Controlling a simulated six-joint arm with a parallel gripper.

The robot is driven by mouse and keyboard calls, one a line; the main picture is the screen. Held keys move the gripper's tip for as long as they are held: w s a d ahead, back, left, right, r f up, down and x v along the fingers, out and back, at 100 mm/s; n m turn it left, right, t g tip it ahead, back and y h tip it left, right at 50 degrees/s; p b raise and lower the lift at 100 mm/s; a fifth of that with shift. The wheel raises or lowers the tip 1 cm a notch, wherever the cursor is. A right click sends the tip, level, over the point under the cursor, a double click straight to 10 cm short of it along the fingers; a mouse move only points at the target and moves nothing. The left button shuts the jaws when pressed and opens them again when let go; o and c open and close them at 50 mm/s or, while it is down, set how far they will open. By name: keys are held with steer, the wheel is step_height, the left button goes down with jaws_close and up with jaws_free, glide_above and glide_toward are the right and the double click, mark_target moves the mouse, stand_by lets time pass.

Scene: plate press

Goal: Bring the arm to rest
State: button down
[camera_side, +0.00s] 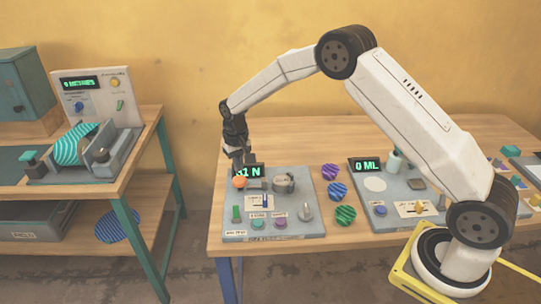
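My white arm reaches over the wooden table from its base at the right. My gripper (239,163) points down at the back left of a grey panel (233,216) with a green-lit display (250,172) ending in "1 N". The gripper overlaps the left part of the display in the picture. An orange ball-shaped part (239,182) shows just below the fingertips; I cannot tell whether they touch it. The fingers are too small and dark to tell whether they are open or shut. A grey round part (284,184) stands on the panel, right of the gripper.
Striped purple (331,172), blue (337,191) and green (345,215) discs lie right of the panel. A second panel (388,216) reads "0 ML", partly behind my arm. A left bench holds a device with a green striped drum (76,145).

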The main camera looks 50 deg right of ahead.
steer(key=shift+s+r, duration=0.4)
steer(key=shift+s, duration=0.05)
steer(key=s+r+n+t, duration=0.1)
steer(key=s+r, duration=0.2)
steer(key=s, duration=1)
steer(key=s+r+n+t, duration=0.1)
steer(key=s+r+n, duration=0.1)
steer(key=s, duration=1.1)
steer(key=shift+a+r+t, duration=0.2)
steer(key=shift+r+t, duration=0.1)
steer(key=shift+r, duration=0.45)
